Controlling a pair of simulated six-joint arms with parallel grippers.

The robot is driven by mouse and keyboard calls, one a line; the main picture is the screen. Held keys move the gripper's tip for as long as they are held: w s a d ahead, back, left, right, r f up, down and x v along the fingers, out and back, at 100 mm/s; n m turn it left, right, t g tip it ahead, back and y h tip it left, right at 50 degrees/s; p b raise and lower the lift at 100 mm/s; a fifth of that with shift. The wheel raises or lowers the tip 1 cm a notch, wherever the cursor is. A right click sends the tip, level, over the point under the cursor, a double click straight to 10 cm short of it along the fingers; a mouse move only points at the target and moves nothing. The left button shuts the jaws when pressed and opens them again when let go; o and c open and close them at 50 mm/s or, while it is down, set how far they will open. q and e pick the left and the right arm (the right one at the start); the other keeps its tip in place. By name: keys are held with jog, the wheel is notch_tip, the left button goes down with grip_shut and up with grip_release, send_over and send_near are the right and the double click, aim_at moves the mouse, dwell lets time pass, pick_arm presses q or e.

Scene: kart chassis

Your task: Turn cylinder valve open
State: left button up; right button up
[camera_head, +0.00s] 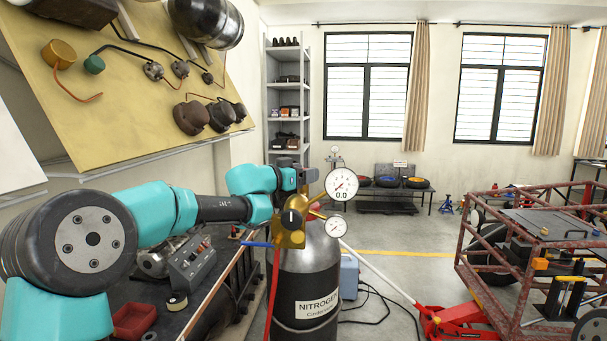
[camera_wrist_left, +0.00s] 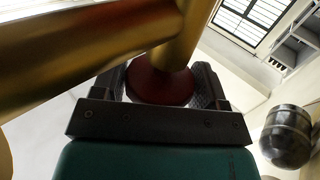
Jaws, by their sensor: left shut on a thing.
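A dark nitrogen cylinder (camera_head: 306,270) stands upright in the middle of the head view, with a brass regulator (camera_head: 290,236) at its top. A large round gauge (camera_head: 341,184) reads 0.0, and a smaller gauge (camera_head: 336,227) sits below it. My left gripper (camera_head: 304,188) is at the cylinder's top, partly behind the brass parts. In the left wrist view its jaws (camera_wrist_left: 161,82) are shut on a dark red round valve knob (camera_wrist_left: 158,86), one finger on each side. Brass tubes cross in front of the knob. My right gripper is out of view.
A workbench (camera_head: 215,300) with a grey box (camera_head: 192,268) and a red tray (camera_head: 134,318) is at the left. A tilted yellow parts board (camera_head: 130,120) hangs above it. A red floor jack (camera_head: 455,322) and a red kart frame (camera_head: 530,255) stand at the right.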

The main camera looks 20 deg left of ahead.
pick_arm(q)
jog(key=shift+r, duration=0.1)
jog(key=o, duration=0.9)
jog(key=shift+a+m+g+h, duration=0.1)
jog(key=shift+m+g+h, duration=0.4)
jog(key=shift+h, duration=0.1)
